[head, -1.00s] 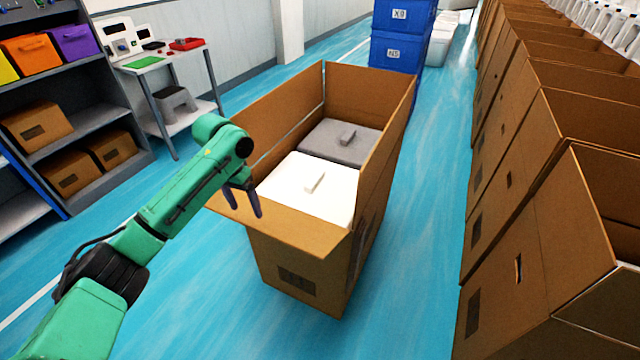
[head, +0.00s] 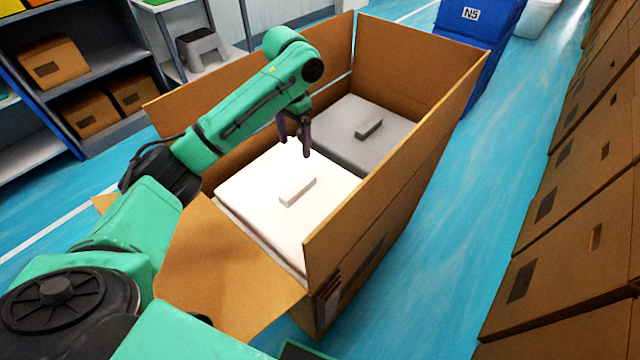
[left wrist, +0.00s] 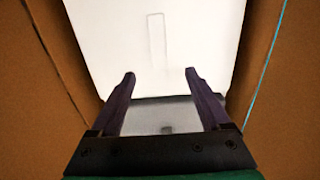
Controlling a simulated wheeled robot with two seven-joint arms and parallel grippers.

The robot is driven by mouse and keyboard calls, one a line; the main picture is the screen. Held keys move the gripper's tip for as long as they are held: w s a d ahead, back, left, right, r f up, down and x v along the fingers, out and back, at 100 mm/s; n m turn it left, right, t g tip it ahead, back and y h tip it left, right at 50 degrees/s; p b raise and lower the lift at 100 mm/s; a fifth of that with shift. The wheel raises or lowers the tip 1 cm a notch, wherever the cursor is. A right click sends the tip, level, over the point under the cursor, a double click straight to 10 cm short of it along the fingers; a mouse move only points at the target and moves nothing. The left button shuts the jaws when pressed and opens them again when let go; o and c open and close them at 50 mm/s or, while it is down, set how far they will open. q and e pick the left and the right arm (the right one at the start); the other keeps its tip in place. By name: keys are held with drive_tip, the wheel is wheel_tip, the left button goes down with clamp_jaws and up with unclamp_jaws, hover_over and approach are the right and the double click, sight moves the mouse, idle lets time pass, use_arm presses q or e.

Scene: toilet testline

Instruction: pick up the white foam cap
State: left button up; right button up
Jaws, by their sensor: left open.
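The white foam cap (head: 265,200) lies in the near half of an open cardboard box, with a raised bar-shaped handle (head: 298,192) on its top. My left gripper (head: 295,150) hangs over the cap's far edge, pointing down, open and empty. In the left wrist view the white foam cap (left wrist: 190,40) fills the top middle, with its handle (left wrist: 156,40) ahead of the fingertips. The fingers of my left gripper (left wrist: 160,75) are spread apart there with nothing between them. My right gripper is not in view.
The cardboard box (head: 400,190) has tall walls around the cap and an outspread near flap (head: 220,270). A grey cap (head: 350,125) lies in its far half. More cardboard boxes (head: 560,250) stand in a row at the right. Blue floor lies between.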

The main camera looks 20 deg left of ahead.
use_arm(q)
hover_over(297, 185)
drive_tip(key=f, duration=0.6)
drive_tip(key=shift+s+a+f, duration=0.2)
drive_tip(key=shift+s+f, duration=0.1)
drive_tip(key=shift+s, duration=0.05)
drive_tip(key=f, duration=0.7)
drive_tip(key=shift+w+d+f, duration=0.2)
drive_tip(key=shift+w+d, duration=0.05)
drive_tip(key=shift+r, duration=0.1)
clamp_jaws()
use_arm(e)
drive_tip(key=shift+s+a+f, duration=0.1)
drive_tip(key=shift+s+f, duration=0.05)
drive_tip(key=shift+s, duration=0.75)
